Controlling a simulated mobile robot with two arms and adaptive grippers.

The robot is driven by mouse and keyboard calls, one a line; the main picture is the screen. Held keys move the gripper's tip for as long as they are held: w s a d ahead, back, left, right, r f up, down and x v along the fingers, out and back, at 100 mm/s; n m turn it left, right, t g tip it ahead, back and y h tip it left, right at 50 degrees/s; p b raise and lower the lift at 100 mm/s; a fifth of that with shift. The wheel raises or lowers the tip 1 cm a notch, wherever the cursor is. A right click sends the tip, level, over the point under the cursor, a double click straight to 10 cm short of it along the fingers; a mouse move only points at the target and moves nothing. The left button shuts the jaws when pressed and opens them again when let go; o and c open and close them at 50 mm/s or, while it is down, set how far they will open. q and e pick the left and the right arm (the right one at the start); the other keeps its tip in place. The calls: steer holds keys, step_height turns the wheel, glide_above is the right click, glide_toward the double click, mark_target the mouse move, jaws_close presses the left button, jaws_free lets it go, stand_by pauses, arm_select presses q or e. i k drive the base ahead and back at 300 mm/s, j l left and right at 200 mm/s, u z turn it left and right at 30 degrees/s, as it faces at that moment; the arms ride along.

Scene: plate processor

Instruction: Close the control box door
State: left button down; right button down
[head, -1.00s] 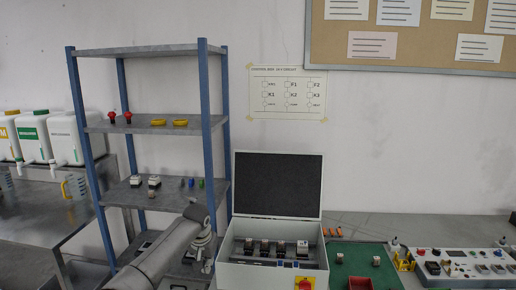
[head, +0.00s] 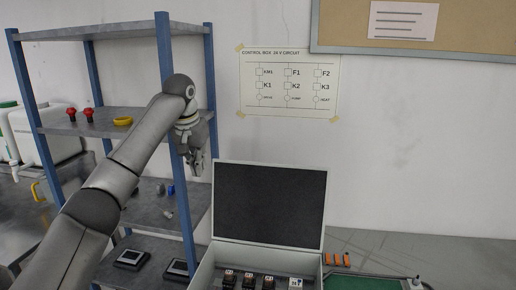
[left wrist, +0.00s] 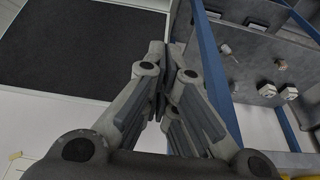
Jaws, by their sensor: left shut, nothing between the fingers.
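The control box (head: 211,265) stands on the bench with its lid-like door (head: 270,205) raised, a white frame around a dark inner panel. Several components (head: 248,281) sit inside the box. My left gripper (head: 199,168) is at the door's upper left, in front of the shelf post, pointing down. In the left wrist view the gripper (left wrist: 163,48) has its fingers together and empty, and the dark door panel (left wrist: 85,45) lies at the upper left. I cannot tell whether the fingers touch the door. My right gripper is not in view.
A metal shelf with blue posts (head: 187,225) stands close at the left, behind my left arm. A green mat (head: 365,283) and small orange parts (head: 337,259) lie right of the box. Bare bench (head: 400,245) shows at the back right.

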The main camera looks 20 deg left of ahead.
mark_target(272, 205)
steer(key=i, duration=0.9)
